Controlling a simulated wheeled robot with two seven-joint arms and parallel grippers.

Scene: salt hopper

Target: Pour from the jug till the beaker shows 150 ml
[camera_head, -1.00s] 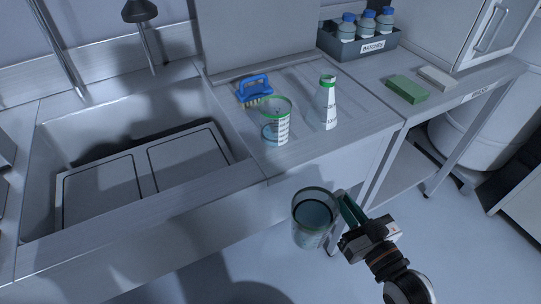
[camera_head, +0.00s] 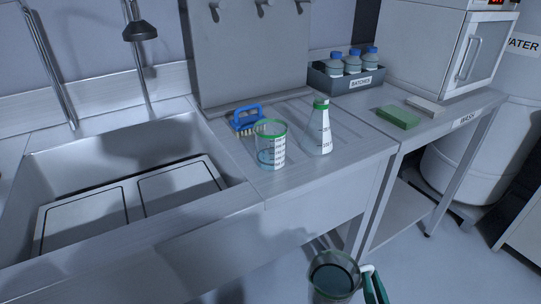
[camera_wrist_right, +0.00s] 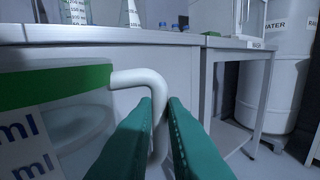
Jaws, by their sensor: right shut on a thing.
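The beaker (camera_head: 271,146), clear with a green rim and a printed scale, stands upright on the drainboard. Some bluish liquid sits low in it; the exact level is too small to read. The jug (camera_head: 333,285), green-rimmed and holding dark-looking liquid, is at the bottom edge of the head view, in front of the counter, apart from the beaker and roughly upright. My right gripper (camera_head: 372,284) is shut on its handle. In the right wrist view the green fingers (camera_wrist_right: 160,108) pinch the white handle (camera_wrist_right: 142,80), with the jug wall (camera_wrist_right: 55,120) at left. My left gripper is not in view.
A white-labelled flask with a green neck (camera_head: 319,130) stands right of the beaker. A blue brush (camera_head: 248,118) lies behind it. The sink (camera_head: 60,165) is at left. A bottle crate (camera_head: 345,82) and green sponge (camera_head: 399,117) are at the right.

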